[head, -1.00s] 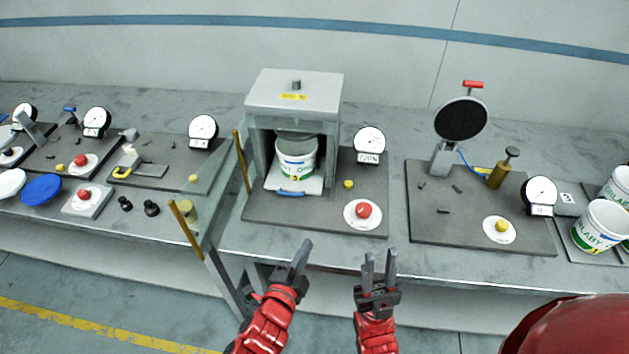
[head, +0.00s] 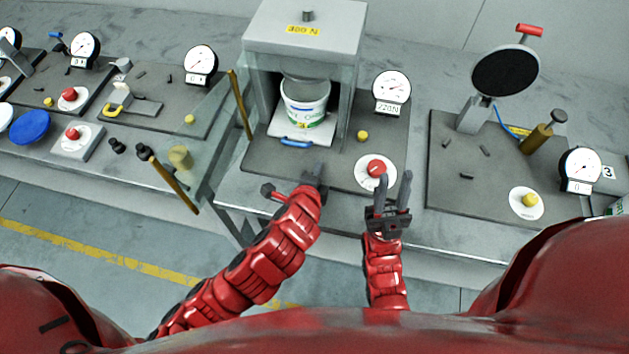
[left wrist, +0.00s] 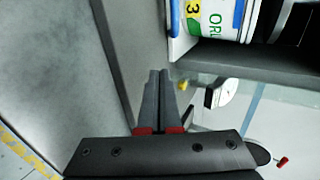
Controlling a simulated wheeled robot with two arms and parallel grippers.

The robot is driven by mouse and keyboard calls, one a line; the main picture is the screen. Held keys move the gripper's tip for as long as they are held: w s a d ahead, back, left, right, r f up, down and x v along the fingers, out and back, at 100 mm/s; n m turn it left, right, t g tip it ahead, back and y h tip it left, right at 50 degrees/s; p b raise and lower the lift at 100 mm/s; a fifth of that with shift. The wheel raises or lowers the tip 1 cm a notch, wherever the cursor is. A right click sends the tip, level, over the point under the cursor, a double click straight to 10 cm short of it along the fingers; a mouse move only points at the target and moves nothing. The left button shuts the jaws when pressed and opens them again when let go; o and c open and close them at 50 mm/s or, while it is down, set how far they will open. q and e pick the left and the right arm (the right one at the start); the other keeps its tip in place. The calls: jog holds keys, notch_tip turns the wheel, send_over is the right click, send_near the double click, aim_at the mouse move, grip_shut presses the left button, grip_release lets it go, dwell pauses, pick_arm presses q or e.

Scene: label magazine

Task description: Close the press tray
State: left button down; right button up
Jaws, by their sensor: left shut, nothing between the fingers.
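The press (head: 303,38) is a grey box frame with a yellow force label. Its pale tray (head: 328,135) sticks out a little at the front, with a blue handle (head: 301,142) on its front edge. A white tub (head: 305,105) stands upright on the tray, partly under the press plate. My left gripper (head: 319,172) is shut and empty, just in front of the handle and apart from it. In the left wrist view the handle (left wrist: 175,18) and tub (left wrist: 216,20) show upper right of the shut fingers (left wrist: 158,85). My right gripper (head: 394,186) is open and empty near the red button.
A red button (head: 377,168), a yellow button (head: 362,136) and a dial gauge (head: 391,88) stand right of the press. Another station (head: 470,160) lies further right. The floor in front of the bench is free.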

pick_arm(q)
jog(key=p, duration=0.3)
send_near(329, 131)
jog(key=f, duration=0.3)
jog(key=shift+w+d+f, duration=0.15)
jog(key=shift+w, duration=0.35)
jog(key=shift+w+d+f, duration=0.1)
jog(key=shift+w, duration=0.15)
jog(key=w, duration=0.1)
jog(key=w+d+b, duration=0.1)
jog(key=w, duration=0.1)
jog(key=shift+w+d+b, duration=0.1)
jog(key=shift+w+b, duration=0.2)
jog(key=shift+w, duration=0.35)
jog(key=shift+d, duration=0.1)
